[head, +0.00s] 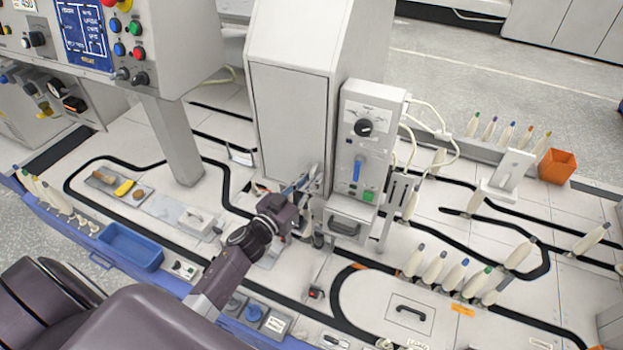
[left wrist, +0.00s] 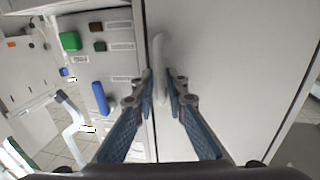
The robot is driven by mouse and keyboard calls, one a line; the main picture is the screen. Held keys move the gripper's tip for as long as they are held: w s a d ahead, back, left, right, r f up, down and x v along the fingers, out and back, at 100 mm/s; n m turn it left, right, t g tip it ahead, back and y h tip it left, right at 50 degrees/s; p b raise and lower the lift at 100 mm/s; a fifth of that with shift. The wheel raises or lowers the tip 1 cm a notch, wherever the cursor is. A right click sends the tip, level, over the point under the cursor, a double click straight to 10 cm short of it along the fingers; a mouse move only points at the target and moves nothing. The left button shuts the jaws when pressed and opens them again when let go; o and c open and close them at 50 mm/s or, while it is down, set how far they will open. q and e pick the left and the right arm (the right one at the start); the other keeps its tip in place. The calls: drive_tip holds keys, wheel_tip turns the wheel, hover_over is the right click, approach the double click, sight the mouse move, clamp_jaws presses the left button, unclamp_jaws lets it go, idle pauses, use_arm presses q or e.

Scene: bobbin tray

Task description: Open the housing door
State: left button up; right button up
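The housing (head: 290,110) is a tall light-grey cabinet in the middle of the head view. Its door (left wrist: 225,70) is a flat pale panel that fills the right half of the left wrist view and looks shut. A white upright handle (left wrist: 159,55) stands on the door near its left edge. My left gripper (head: 312,177) is at the housing's lower front. In the left wrist view its blue fingers (left wrist: 160,88) lie close along both sides of the handle and look shut on it. The head view hides the handle behind the fingers. My right gripper is not in view.
A control box (head: 362,140) with a black knob, blue slider and green button stands just right of the housing. A post (head: 178,140) carries a button panel on the left. Several bobbins (head: 435,268) stand at the right, and a blue tray (head: 130,247) lies at the left.

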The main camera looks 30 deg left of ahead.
use_arm(q)
clamp_jaws()
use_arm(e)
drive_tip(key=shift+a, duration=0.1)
use_arm(q)
drive_tip(key=shift+s, duration=0.1)
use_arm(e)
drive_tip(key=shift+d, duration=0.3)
